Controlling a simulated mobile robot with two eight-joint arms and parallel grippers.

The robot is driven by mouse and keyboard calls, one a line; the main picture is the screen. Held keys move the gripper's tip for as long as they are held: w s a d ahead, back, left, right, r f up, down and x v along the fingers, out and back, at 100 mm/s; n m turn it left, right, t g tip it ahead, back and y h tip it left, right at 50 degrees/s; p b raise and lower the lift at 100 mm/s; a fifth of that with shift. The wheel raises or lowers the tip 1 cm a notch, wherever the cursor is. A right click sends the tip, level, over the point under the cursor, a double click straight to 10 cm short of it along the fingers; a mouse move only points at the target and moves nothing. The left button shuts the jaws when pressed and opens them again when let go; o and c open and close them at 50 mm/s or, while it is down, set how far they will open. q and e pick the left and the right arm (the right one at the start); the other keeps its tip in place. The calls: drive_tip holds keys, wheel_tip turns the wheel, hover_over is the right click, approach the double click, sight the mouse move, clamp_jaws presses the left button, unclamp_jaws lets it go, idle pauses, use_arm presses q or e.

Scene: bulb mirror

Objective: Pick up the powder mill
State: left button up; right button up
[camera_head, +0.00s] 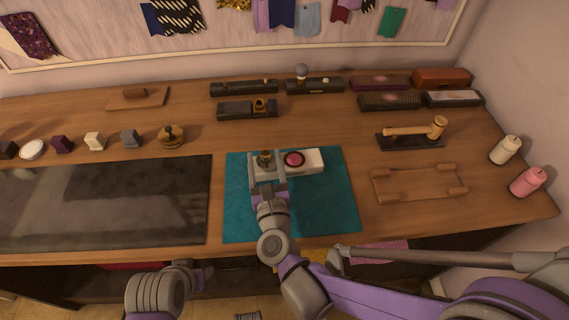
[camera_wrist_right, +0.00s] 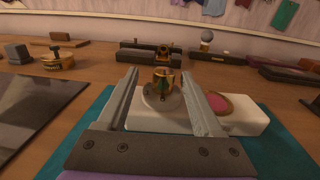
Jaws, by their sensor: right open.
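A small brass, cylindrical piece that looks like the powder mill (camera_head: 265,157) stands upright at the left end of a white block (camera_head: 313,159) on the teal mat (camera_head: 325,208). In the right wrist view the mill (camera_wrist_right: 163,82) sits on a round pale base between my fingers. My right gripper (camera_head: 267,167) is open, with one finger on either side of the mill and visible gaps to it. My left gripper (camera_head: 203,275) is low at the table's front edge, partly hidden, and its jaw state is unclear.
A pink round pad (camera_head: 294,159) lies on the white block right of the mill. A dark glossy panel (camera_head: 105,205) lies left of the mat. A wooden tray (camera_head: 418,184), a wooden mallet (camera_head: 415,129) and two candles (camera_head: 527,181) are on the right. Dark holders (camera_head: 247,109) stand behind.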

drive_tip(key=w, duration=0.4)
drive_tip(key=shift+w+r, duration=0.1)
drive_tip(key=shift+w, duration=0.25)
clamp_jaws()
